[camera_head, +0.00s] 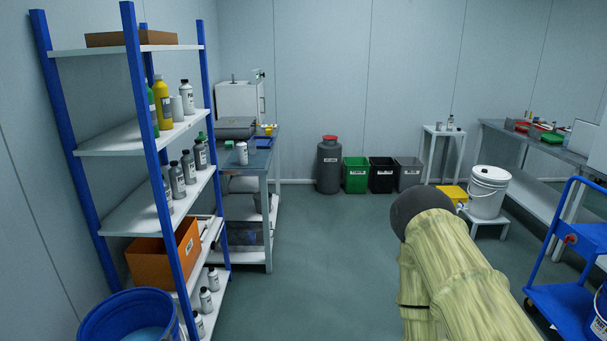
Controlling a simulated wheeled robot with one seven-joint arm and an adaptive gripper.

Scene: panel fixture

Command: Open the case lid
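A dark grey flat box (235,129), which may be the case, lies on the workbench (262,162) beyond the shelf rack. It is small and partly behind the rack, and its lid looks down, though I cannot tell this for certain. My arm (462,268), in a pale yellow-green cover with a dark rounded end, reaches up from the lower right. It is well to the right of the bench and far from the box. My gripper does not show.
A blue-post shelf rack (167,185) with bottles stands at left, with a blue tub (95,322) in front. Bins (356,174) line the back wall. A white bucket (487,192) and blue cart (563,300) stand at right. The middle floor (330,235) is clear.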

